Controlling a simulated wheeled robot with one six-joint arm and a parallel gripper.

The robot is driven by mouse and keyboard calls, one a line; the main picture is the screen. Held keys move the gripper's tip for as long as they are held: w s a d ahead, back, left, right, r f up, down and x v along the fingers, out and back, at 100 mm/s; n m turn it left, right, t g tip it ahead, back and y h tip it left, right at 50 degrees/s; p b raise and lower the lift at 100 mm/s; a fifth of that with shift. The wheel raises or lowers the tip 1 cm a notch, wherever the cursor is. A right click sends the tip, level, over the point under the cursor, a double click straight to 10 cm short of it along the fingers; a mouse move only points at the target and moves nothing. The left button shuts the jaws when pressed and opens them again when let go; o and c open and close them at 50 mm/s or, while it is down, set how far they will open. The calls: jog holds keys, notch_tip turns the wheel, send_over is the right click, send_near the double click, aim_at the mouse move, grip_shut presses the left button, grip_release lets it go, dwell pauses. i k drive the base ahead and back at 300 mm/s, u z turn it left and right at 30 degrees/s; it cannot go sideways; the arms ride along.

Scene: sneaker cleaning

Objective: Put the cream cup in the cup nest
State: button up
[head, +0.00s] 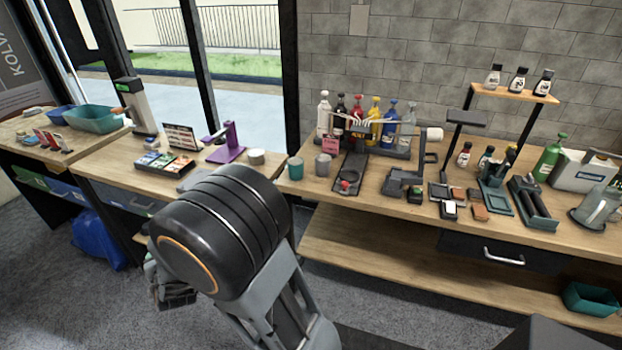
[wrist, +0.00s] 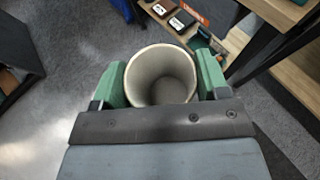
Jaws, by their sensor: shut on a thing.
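The cream cup (wrist: 160,88) is in the wrist view, with its open mouth facing the camera and its inside empty. My gripper (wrist: 161,76) is shut on it, with one green finger against each side. The cup is held clear of any surface, with grey floor far below it. In the head view my arm hides the held cup and the fingers. I cannot make out the cup nest for sure; a dark tray (head: 351,171) with a round ring and a red knob lies on the right counter.
A teal cup (head: 295,168) and a grey cup (head: 323,165) stand close together at the right counter's left end. A pale cup (head: 256,157) stands on the left counter near a purple stand (head: 229,145). A bottle caddy (head: 367,138) stands behind the tray.

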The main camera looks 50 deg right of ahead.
aim_at(351, 178)
jog(key=u, duration=1.9)
jog(key=k, duration=1.2)
jog(key=z, duration=1.9)
jog(key=i, duration=0.45)
jog(key=u, duration=0.05)
